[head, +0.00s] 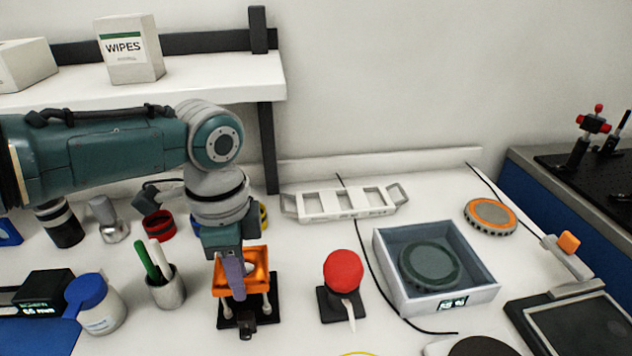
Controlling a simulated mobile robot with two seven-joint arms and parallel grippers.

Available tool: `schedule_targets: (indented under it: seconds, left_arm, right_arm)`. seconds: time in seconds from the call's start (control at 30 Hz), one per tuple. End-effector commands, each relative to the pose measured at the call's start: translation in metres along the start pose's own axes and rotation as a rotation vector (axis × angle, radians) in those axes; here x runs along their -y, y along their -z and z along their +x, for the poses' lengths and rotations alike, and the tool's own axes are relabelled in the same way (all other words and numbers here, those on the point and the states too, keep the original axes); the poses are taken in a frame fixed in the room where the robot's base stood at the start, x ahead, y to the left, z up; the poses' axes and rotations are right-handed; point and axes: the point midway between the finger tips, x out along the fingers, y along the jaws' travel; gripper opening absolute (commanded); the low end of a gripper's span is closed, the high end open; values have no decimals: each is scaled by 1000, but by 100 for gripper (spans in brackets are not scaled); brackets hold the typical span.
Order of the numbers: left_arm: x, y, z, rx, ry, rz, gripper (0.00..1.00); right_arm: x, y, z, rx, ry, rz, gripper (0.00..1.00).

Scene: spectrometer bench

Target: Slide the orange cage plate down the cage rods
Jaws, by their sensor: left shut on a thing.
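The orange cage plate (259,281) is a square frame with a hole in its middle. It sits partway up the cage rods (227,308), which rise from a black base (262,317) on the bench. My left gripper (235,283) points down over it and is shut on the orange cage plate, with a finger in front of its near side. The gripper hides part of the plate and its left rods. My right gripper is not in the head view.
A red-topped stand (343,270) is close on the right, and a pen cup (168,291) is close on the left. A grey box (392,277) holds a round dark part (431,263). A white slotted rack (343,202) lies behind. A shelf (200,84) overhangs the back left.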

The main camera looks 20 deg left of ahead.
Motion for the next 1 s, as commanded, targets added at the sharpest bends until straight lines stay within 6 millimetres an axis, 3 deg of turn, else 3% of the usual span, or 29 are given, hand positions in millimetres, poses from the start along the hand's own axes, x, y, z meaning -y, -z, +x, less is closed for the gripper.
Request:
schedule_targets:
  seconds: [1.0]
  left_arm:
    - [0,0,27,-1,0,0,0]
  right_arm:
    - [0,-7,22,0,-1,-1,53]
